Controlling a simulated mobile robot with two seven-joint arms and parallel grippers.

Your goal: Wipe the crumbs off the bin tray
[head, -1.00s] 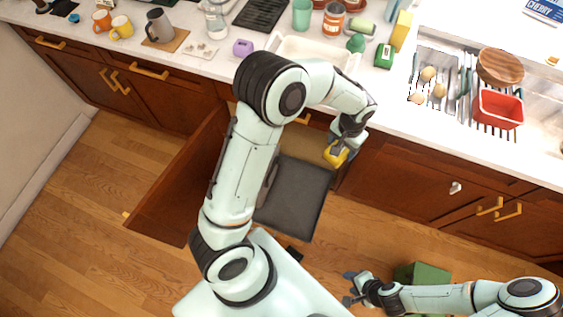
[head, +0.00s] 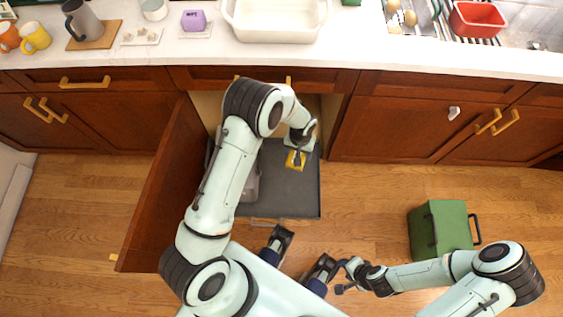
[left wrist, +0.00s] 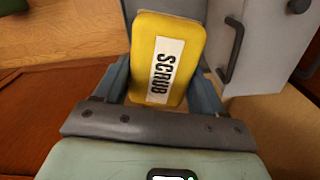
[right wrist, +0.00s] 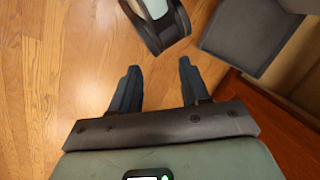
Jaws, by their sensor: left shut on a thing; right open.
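The sponge, with a white SCRUB label, fills the middle of the left wrist view (left wrist: 190,65). I make out no crumbs. My right gripper (head: 343,277) is open and empty over the floor, and its spread fingers show in the right wrist view (right wrist: 158,88).
A grey bin (left wrist: 265,45) with a dark handle stands beside the sponge, mostly behind my arm in the head view. The open cabinet door (head: 160,195) borders the tray on the left. A green box (head: 438,229) stands on the floor at right. The floor between is clear.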

